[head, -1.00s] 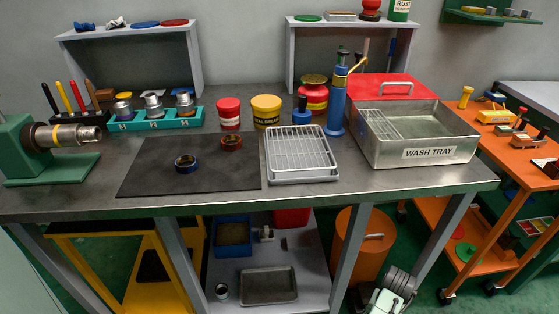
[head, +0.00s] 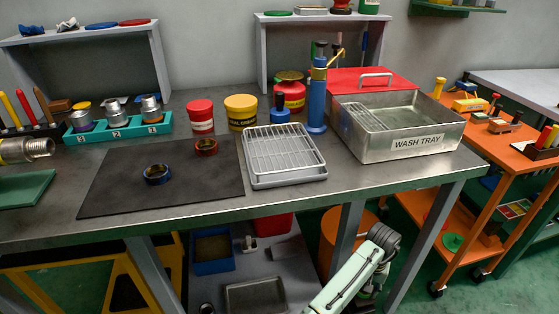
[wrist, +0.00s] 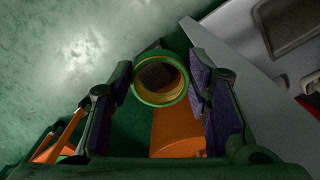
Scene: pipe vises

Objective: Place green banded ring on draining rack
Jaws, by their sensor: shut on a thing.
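The green banded ring (wrist: 158,101), green outside with a yellow inner face, is between the two purple-padded fingers of my gripper (wrist: 161,80) in the wrist view. My gripper is shut on it. The ring cannot be made out in the head view, where only part of my arm shows at the bottom, below the bench's front edge. The draining rack (head: 284,148), a wire grid over a shallow metal tray, lies on the bench. It looks empty and is apart from my arm.
A dark mat (head: 110,189) left of the rack carries a blue ring (head: 157,180) and a red ring (head: 206,153). A wash tray (head: 415,146), blue pump (head: 317,105) and tubs (head: 241,123) stand right of and behind it. An orange cart (head: 520,165) is at right.

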